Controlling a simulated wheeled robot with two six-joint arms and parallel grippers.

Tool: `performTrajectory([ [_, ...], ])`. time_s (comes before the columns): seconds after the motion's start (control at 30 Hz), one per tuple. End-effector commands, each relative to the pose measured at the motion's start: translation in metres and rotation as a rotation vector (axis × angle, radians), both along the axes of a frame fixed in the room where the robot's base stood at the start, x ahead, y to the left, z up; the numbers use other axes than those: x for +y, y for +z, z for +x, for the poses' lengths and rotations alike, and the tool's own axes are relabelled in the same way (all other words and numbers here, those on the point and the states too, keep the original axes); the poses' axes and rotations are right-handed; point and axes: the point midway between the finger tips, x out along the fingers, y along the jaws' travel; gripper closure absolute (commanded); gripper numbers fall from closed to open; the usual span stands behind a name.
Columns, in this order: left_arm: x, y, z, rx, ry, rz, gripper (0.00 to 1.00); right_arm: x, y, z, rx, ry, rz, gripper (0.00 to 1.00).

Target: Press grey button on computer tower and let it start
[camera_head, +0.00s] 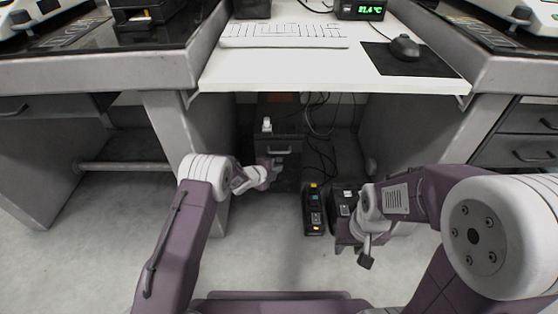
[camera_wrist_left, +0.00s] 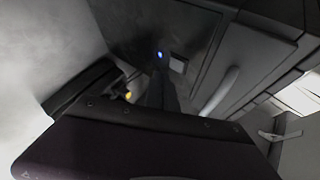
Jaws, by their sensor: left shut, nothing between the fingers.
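The dark computer tower (camera_head: 290,182) stands in shadow under the white desk. In the left wrist view its dark front (camera_wrist_left: 130,28) carries a small blue light (camera_wrist_left: 159,54) and a small pale grey button (camera_wrist_left: 176,65) beside it. My left gripper (camera_head: 272,171) is shut and empty, low in front of the tower. In the left wrist view its dark fingers (camera_wrist_left: 164,88) point towards the light and button; I cannot tell whether they touch. My right gripper (camera_head: 366,258) hangs low at the right, away from the tower; its opening is unclear.
A dark drawer front with a pale handle (camera_wrist_left: 220,92) is close beside the button. Black boxes (camera_head: 314,212) with small coloured parts stand on the floor to the right, with loose cables (camera_head: 320,120) behind. The desk edge (camera_head: 330,82) overhangs this space. A keyboard (camera_head: 284,35) and mouse (camera_head: 405,47) lie above.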

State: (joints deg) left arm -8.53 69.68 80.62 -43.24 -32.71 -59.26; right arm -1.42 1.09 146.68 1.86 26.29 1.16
Motion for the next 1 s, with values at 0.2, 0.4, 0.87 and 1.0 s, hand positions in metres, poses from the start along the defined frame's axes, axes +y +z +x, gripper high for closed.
performTrajectory([
  [0.2, 0.0, 0.002, -0.023, 0.001, -0.001, 0.002, 1.0, 0.0, 0.008, 0.0, 0.0, 0.0, 0.0, 0.64],
  [0.4, 0.0, 0.002, -0.04, 0.001, 0.0, 0.001, 1.0, 0.0, 0.013, 0.0, 0.0, 0.0, 0.0, 0.64],
  [0.87, 0.0, 0.0, -0.043, 0.0, 0.001, 0.002, 1.0, 0.0, 0.013, 0.0, 0.0, 0.0, 0.0, 0.64],
  [1.0, 0.0, 0.0, -0.043, 0.0, 0.001, 0.002, 1.0, 0.0, 0.013, 0.0, 0.0, 0.0, 0.0, 0.64],
])
